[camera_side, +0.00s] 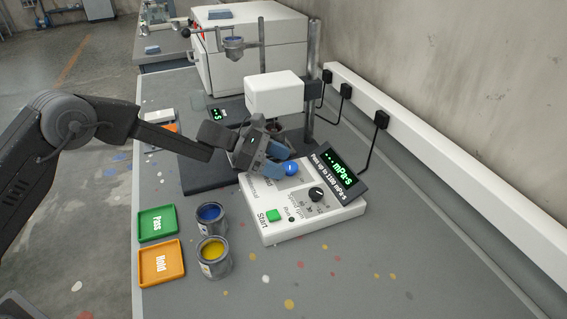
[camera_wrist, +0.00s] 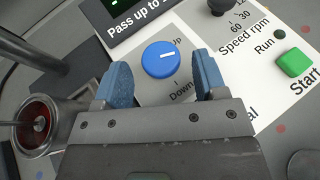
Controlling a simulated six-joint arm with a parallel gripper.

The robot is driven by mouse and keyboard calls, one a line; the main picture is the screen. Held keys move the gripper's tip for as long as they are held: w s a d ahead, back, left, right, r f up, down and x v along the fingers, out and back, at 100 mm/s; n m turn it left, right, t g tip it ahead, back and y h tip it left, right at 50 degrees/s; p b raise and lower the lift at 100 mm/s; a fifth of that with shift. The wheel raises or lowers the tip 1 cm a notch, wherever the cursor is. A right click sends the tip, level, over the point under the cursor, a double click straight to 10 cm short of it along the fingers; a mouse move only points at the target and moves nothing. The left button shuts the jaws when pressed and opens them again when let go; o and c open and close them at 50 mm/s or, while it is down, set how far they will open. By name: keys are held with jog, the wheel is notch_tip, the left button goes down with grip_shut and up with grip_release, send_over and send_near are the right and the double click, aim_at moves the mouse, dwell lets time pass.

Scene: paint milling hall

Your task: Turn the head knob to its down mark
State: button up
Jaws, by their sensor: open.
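The head knob (camera_side: 291,168) is a round blue knob on the white control panel (camera_side: 318,212). In the wrist view the knob (camera_wrist: 158,66) has a white pointer line aimed right and slightly up, between the "Up" mark (camera_wrist: 177,41) at upper right and the "Down" mark (camera_wrist: 182,88) at lower right. My gripper (camera_side: 277,162) is open beside the knob. In the wrist view its blue fingers (camera_wrist: 162,72) stand left and right of the knob, with gaps on both sides. Whether the fingertips reach down to the knob's height is unclear.
A cup with red contents (camera_wrist: 36,126) is at the wrist view's left. A black speed knob (camera_side: 317,194), green Start button (camera_side: 273,215) and tilted display (camera_side: 338,172) are close by.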

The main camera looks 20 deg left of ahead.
jog(key=shift+w+d+f, duration=0.2)
jog(key=shift+d+f, duration=0.1)
jog(key=shift+d, duration=0.35)
jog(key=shift+c, duration=0.4)
jog(key=c, duration=0.7)
jog(key=shift+c, duration=0.3)
